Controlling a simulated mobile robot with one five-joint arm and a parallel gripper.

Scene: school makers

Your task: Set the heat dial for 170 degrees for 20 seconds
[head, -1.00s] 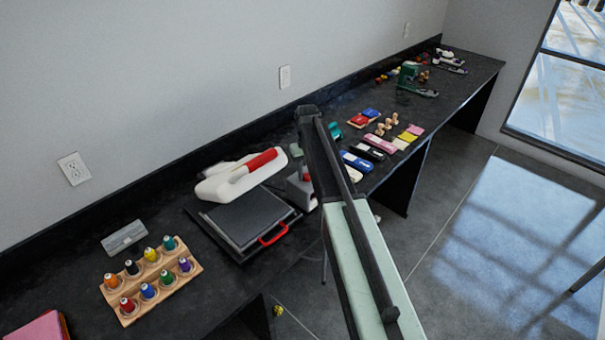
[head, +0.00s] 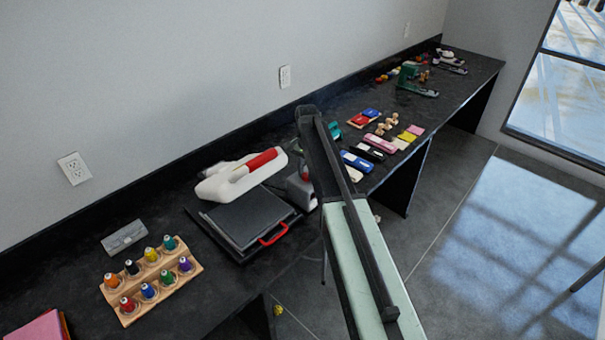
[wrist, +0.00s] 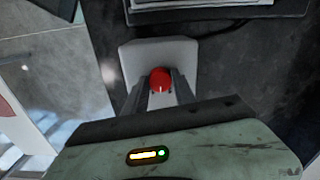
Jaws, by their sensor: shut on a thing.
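The heat dial is a red round knob (wrist: 160,79) with a short white mark, on a light grey control box (wrist: 150,55) in the wrist view. The mark points toward the lower edge of that view. My gripper (wrist: 159,88) has one finger on each side of the knob and is shut on it. In the head view the grey box (head: 299,191) stands right of the heat press (head: 240,217), partly behind my arm. My gripper is hidden there. No degree or seconds reading can be made out.
The press has a red front handle (head: 273,236) and a white upper arm with a red grip (head: 262,160). A wooden rack of colored bottles (head: 128,318) stands to the left. Several small craft items lie along the counter to the right.

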